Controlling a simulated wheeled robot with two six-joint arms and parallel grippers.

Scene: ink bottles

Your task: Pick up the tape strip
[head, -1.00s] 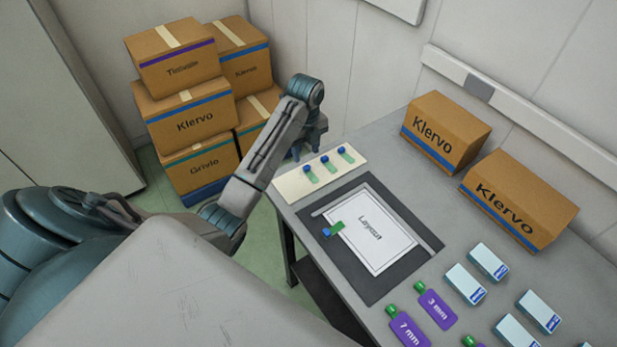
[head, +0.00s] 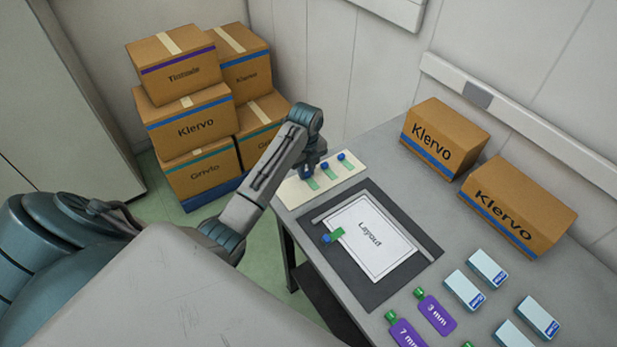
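Three green tape strips with blue ends lie in a row on a cream card at the table's far left corner: the left strip (head: 313,184), the middle strip (head: 330,173) and the right strip (head: 347,161). Another green tape strip (head: 337,233) with a blue end lies across the left edge of the white layout sheet (head: 378,254). My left gripper (head: 306,177) points down at the left strip on the card and partly covers it. I cannot tell whether its fingers touch or grip that strip. My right gripper is out of view.
The cream card (head: 290,194) borders a dark mat (head: 405,280) under the layout sheet. Two Klervo boxes (head: 445,138) stand at the back of the table. Stacked cartons (head: 190,122) stand left of the table.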

